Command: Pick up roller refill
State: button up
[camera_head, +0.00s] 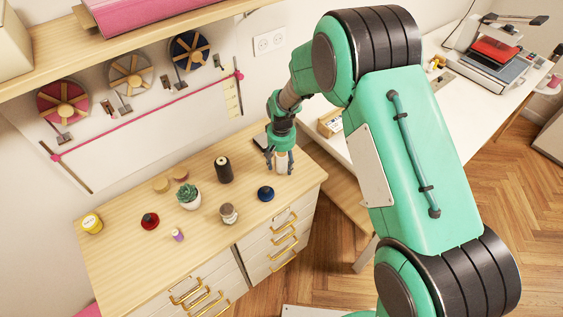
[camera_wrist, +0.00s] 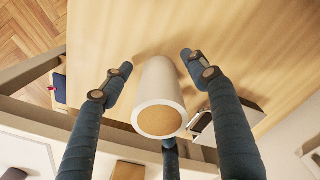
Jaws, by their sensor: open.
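The roller refill, a white cylinder with a tan end (camera_wrist: 165,105), stands between my gripper's fingers in the wrist view. In the head view only a small pale part of it (camera_head: 282,160) shows between the fingers, near the back right of the wooden dresser top. My gripper (camera_wrist: 156,62) is open, with one finger on each side of the cylinder and a third finger below it. Gaps show between the two side fingers and the cylinder. In the head view my gripper (camera_head: 281,170) points down at the dresser.
A dark flat object (camera_head: 262,143) lies close beside my gripper. A blue pincushion (camera_head: 265,194), a black spool (camera_head: 223,170), a jar (camera_head: 228,213) and a potted cactus (camera_head: 188,197) stand on the dresser (camera_head: 130,265). The wall rises behind; a white table (camera_head: 462,105) is at right.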

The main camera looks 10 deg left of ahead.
aim_at(282, 154)
dwell(0.4)
jog(key=c, duration=1.3)
jog(key=shift+o, duration=0.2)
jog(key=shift+r, duration=0.1)
jog(key=shift+r, duration=0.5)
jog(key=shift+s+d+r+p, duration=0.1)
jog(key=shift+s+r+p, duration=0.05)
jog(key=shift+r, duration=0.5)
jog(key=shift+s+d+r+p, duration=0.1)
jog(key=shift+s+r+p, duration=0.05)
jog(key=shift+r, duration=0.45)
jog(key=s+d, duration=0.3)
jog(key=s, duration=0.4)
jog(key=s+d+r, duration=0.1)
jog(key=s+d, duration=0.2)
jog(key=s, duration=0.4)
jog(key=shift+r+p, duration=0.15)
jog(key=shift+p, duration=0.3)
